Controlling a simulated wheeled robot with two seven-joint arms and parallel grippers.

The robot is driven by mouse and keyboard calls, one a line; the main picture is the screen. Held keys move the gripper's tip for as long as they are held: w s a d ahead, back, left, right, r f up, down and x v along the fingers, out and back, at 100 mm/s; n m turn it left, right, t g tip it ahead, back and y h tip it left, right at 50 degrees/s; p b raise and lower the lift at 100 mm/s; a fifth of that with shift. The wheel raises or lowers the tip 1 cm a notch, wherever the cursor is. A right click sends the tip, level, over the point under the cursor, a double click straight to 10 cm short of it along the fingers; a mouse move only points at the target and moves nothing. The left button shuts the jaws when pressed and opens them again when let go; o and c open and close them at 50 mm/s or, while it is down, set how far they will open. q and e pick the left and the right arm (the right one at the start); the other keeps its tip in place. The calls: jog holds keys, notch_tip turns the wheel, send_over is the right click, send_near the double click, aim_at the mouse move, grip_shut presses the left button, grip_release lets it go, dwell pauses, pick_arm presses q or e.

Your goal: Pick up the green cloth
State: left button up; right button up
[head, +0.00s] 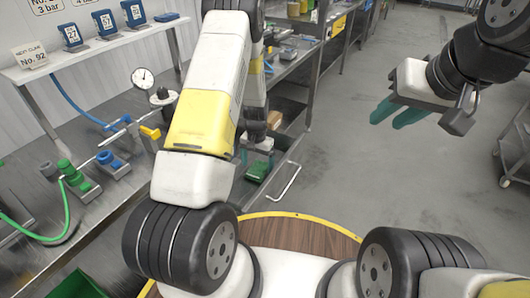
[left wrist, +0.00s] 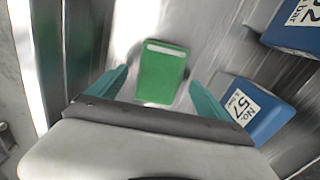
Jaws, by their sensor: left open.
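The green cloth (left wrist: 162,72) is a flat, roughly rectangular piece with a pale strip along its far edge in the left wrist view. It lies on a grey metal surface, and it also shows in the head view (head: 259,171) near the bench's front edge. My left gripper (left wrist: 158,92) is open. Its teal fingers stand on either side of the cloth, with room between each finger and the cloth. In the head view my left gripper (head: 257,155) is just above the cloth. My right gripper (head: 399,113) hangs empty over the floor; its opening is unclear.
Blue boxes labelled 57 (left wrist: 254,110) and 52 (left wrist: 297,25) lie right of the cloth in the left wrist view. The bench at left carries a pressure gauge (head: 143,78), pipes and green valves (head: 72,176). Open floor lies right.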

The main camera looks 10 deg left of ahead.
aim_at(258, 169)
pick_arm(q)
jog(key=shift+f, duration=0.65)
jog(key=c, duration=1.4)
jog(key=shift+c, duration=0.2)
notch_tip(258, 169, up, 10)
